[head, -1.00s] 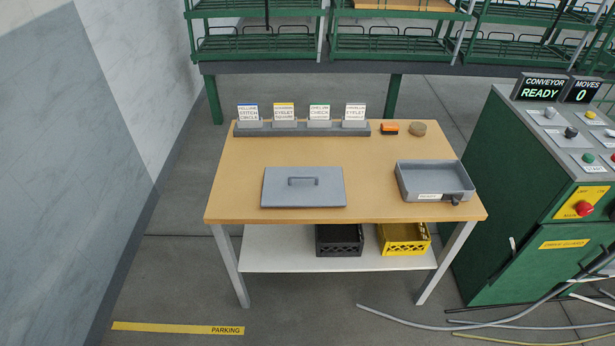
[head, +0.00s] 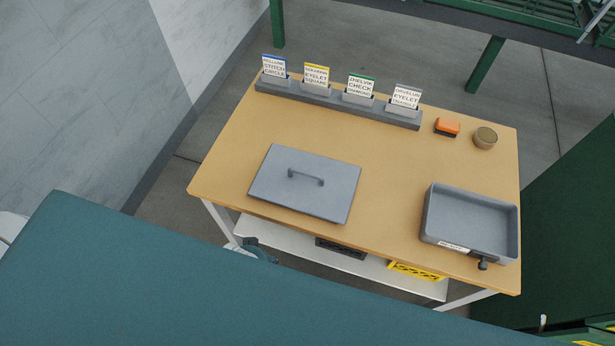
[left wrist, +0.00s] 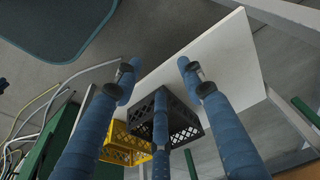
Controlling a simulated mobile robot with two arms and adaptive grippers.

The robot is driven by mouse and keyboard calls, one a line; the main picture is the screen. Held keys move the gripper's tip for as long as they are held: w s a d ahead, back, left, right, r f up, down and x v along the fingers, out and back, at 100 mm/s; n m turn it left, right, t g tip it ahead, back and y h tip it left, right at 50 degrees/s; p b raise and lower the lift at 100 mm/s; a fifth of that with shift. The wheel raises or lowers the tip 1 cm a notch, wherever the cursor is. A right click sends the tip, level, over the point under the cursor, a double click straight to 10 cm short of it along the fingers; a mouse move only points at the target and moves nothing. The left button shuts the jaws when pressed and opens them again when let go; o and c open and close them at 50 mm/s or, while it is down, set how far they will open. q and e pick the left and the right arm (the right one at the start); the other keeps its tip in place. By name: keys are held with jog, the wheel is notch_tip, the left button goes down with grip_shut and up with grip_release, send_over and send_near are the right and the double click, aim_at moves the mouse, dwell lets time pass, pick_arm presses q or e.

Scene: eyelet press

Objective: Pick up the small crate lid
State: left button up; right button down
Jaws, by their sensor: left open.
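The grey lid (head: 290,205) lies flat on the wooden table, left of middle, with a raised bar handle (head: 306,177) on top. My left gripper (head: 258,250) is partly visible beyond the table's front edge, low by the white lower shelf and apart from the lid. In the left wrist view its blue wrapped fingers (left wrist: 157,76) are spread, with nothing between them, and point toward the shelf and a black crate (left wrist: 178,125). The lid does not show in that view. My right gripper is not in view.
A grey open tray (head: 430,215) stands at the table's right. A card rack (head: 340,103), an orange-black object (head: 447,127) and a round tin (head: 485,138) are at the back. The white shelf (head: 300,247) holds black and yellow (head: 415,272) crates. The table around the lid is clear.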

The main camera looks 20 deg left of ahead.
pick_arm(q)
jog(key=w+d+r+t+h, duration=0.1)
jog(key=w+r, duration=0.1)
jog(key=r, duration=0.7)
jog(key=w+d+r, duration=0.2)
jog(key=r, duration=0.8)
jog(key=w+d+r+n+h, duration=0.3)
jog(key=w+d+r+n, duration=0.2)
jog(key=w+d, duration=0.4)
jog(key=n+g+p, duration=0.1)
jog(key=n+g, duration=0.1)
jog(key=n, duration=1.2)
send_near(307, 172)
jog(key=x, duration=0.3)
jog(key=shift+w+d+f+p, duration=0.1)
jog(key=shift+d+f+p, duration=0.15)
jog(key=shift+f+p, duration=0.05)
jog(key=shift+d+f, duration=0.2)
jog(key=shift+f, duration=0.3)
jog(key=p+x, duration=0.1)
jog(key=x, duration=0.3)
jog(key=shift+w+d+f, duration=0.1)
jog(key=shift+w+f, duration=0.05)
jog(key=shift+f, duration=0.05)
grip_shut()
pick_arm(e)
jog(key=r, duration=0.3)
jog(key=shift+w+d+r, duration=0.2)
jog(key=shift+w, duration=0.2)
